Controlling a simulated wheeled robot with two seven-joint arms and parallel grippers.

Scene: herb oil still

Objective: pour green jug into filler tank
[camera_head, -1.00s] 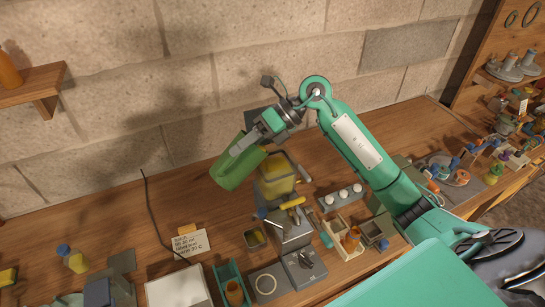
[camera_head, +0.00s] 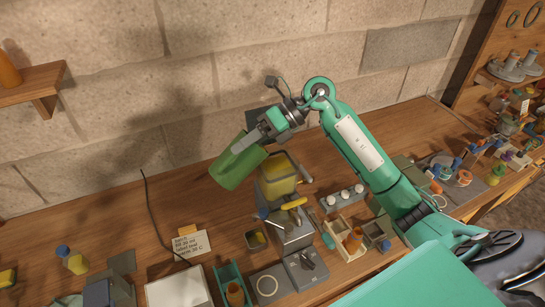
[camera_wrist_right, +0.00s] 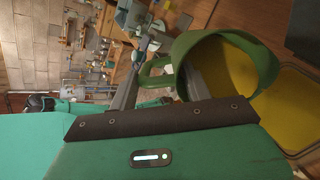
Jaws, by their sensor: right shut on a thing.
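The green jug (camera_head: 236,163) is tilted in the head view, its body hanging down to the left of my right gripper (camera_head: 258,139). My right gripper is shut on the jug's handle. In the right wrist view the jug (camera_wrist_right: 262,52) shows its open rim, with the handle (camera_wrist_right: 156,72) between the fingers. The filler tank (camera_head: 277,186) is a square clear-walled box with yellow contents, just right of and below the jug. In the right wrist view yellow (camera_wrist_right: 300,110) shows beside and through the jug's mouth. I cannot tell whether anything flows. My left gripper is not in view.
The filler machine (camera_head: 293,234) with a yellow lever stands in front of the tank. A grey rack with white knobs (camera_head: 344,196) and a wooden box (camera_head: 350,236) stand to its right. A label card (camera_head: 190,243) and white plate (camera_head: 178,290) lie left. Bench left of the jug is clear.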

